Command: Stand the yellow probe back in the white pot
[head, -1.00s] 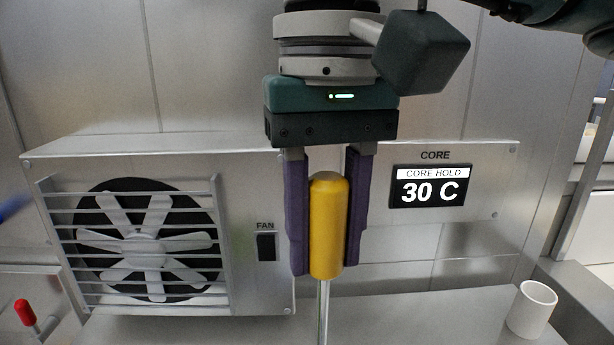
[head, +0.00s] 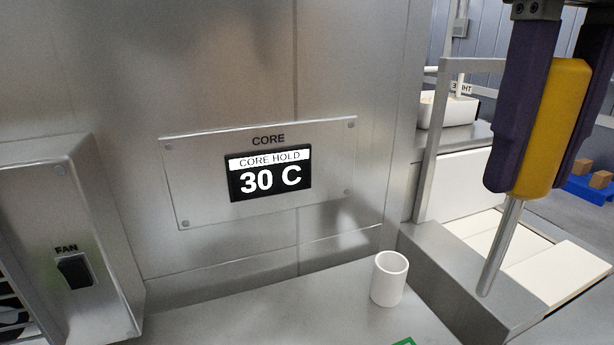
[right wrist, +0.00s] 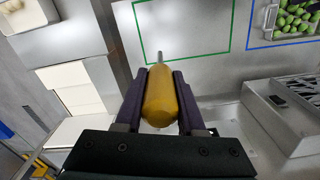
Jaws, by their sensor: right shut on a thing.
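My right gripper (head: 541,110) is shut on the yellow handle of the probe (head: 552,125). The probe's thin metal rod points down and slightly left, clear of any surface. The white pot (head: 389,279) stands upright on the steel shelf, left of and lower than the probe in the head view. In the right wrist view, the yellow handle (right wrist: 163,100) sits between the two purple fingers, and most of the rod is hidden beyond it. A display (head: 269,174) on the steel wall reads CORE HOLD 30 C. My left gripper is not in view.
A fan box (head: 105,225) stands at the left of the head view. A raised steel edge (head: 465,275) borders the shelf right of the pot, with pale panels beyond. Green and blue outlines and a tray of green pieces (right wrist: 295,18) show in the right wrist view.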

